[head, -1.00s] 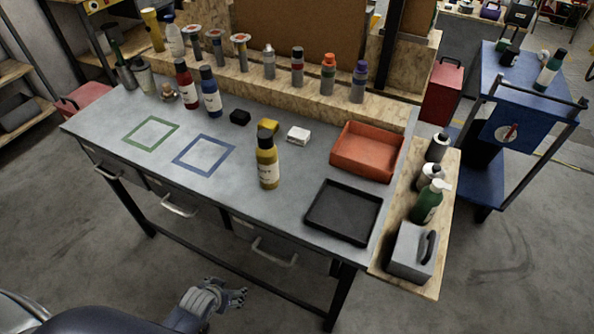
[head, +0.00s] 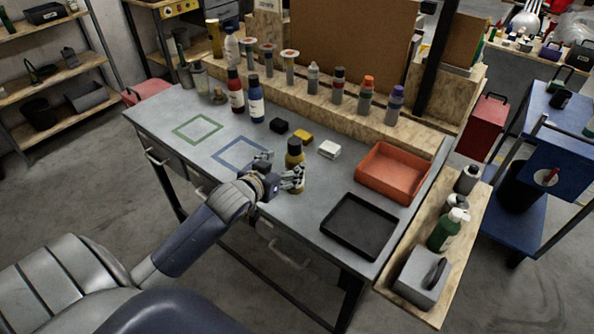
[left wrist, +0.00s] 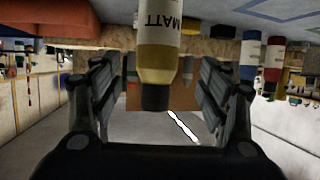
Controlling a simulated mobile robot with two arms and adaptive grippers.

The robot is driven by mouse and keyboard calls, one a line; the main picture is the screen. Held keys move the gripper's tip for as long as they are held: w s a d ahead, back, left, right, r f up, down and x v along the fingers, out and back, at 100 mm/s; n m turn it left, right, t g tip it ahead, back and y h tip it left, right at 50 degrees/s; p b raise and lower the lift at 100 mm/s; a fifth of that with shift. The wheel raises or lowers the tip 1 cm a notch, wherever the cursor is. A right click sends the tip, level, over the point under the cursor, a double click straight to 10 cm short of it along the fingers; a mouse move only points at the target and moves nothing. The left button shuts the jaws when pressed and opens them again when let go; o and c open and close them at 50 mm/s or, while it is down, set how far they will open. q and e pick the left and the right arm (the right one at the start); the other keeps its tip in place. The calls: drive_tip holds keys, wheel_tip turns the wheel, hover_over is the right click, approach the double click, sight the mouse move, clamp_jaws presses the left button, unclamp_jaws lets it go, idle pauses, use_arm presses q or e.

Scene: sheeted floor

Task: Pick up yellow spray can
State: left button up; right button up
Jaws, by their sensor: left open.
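The yellow spray can (head: 294,157) stands upright on the grey workbench, with a dark cap. My left gripper (head: 281,176) is at the can, its fingers open on the near side and partly covering the can's lower body. In the left wrist view the can (left wrist: 159,45) appears upside down, between the two open fingers of the gripper (left wrist: 158,95), with its label reading "MATT". A gap shows between the can and each finger there. My right gripper is not in view.
A black tray (head: 329,244) and an orange bin (head: 365,179) lie to the right of the can. A red bottle (head: 235,96) and a blue bottle (head: 256,105) stand at the back left. Small black, yellow and white blocks lie behind the can.

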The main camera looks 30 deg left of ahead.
sight(289, 163)
use_arm(q)
drive_tip(key=shift+x, duration=1.15)
drive_tip(key=shift+w+f+p, duration=0.2)
drive_tip(key=shift+w+p, duration=0.15)
drive_tip(key=shift+w, duration=0.05)
drive_tip(key=shift+d+f+p+x, duration=0.15)
drive_tip(key=shift+p+x, duration=0.1)
drive_tip(key=shift+x, duration=0.8)
drive_tip(key=shift+d+f+p+x, duration=0.15)
drive_tip(key=shift+p+x, duration=0.1)
drive_tip(key=shift+x, duration=0.8)
drive_tip(key=shift+s+a, duration=0.15)
drive_tip(key=c, duration=1.4)
drive_tip(key=shift+r, duration=0.1)
